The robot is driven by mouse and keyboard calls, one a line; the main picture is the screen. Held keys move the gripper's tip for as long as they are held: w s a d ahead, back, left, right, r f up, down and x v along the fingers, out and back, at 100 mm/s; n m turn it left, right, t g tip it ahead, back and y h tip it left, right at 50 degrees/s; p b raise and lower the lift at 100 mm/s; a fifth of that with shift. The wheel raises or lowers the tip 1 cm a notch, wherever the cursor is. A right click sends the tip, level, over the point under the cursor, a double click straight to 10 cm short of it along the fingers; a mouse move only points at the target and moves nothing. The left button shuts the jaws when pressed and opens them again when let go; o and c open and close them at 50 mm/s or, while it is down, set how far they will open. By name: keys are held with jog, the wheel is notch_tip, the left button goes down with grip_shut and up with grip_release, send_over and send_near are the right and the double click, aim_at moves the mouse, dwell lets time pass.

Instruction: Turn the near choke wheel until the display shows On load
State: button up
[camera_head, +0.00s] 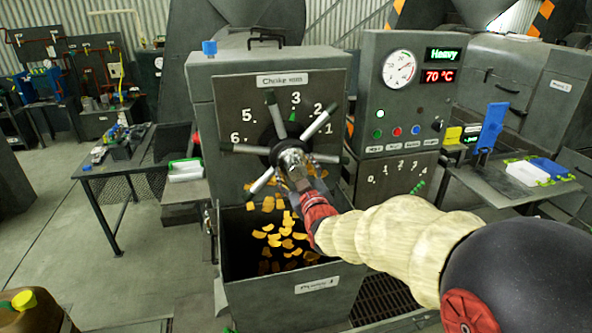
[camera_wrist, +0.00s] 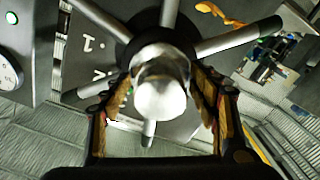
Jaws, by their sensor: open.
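The near choke wheel (camera_head: 290,155) has a silver hub and several grey-metal spokes in front of a dark plate labelled "Choke". One spoke with a green tip points up between the 5 and the 3. The display (camera_head: 445,54) on the grey cabinet reads "Heavy" in green. My gripper (camera_head: 299,178) is at the wheel's centre, coming from the lower right. In the wrist view the open gripper (camera_wrist: 163,92) has one finger on each side of the bright hub (camera_wrist: 160,85). I cannot tell whether the fingers touch it.
Below the wheel is an open dark bin (camera_head: 318,308) with orange flakes falling in it. A red display (camera_head: 440,76) reads 70 °C, beside a round gauge (camera_head: 398,69). A side table (camera_head: 135,160) stands left and another bench (camera_head: 510,190) right.

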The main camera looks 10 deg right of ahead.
jog(key=shift+c, duration=0.5)
grip_shut()
dwell(0.3)
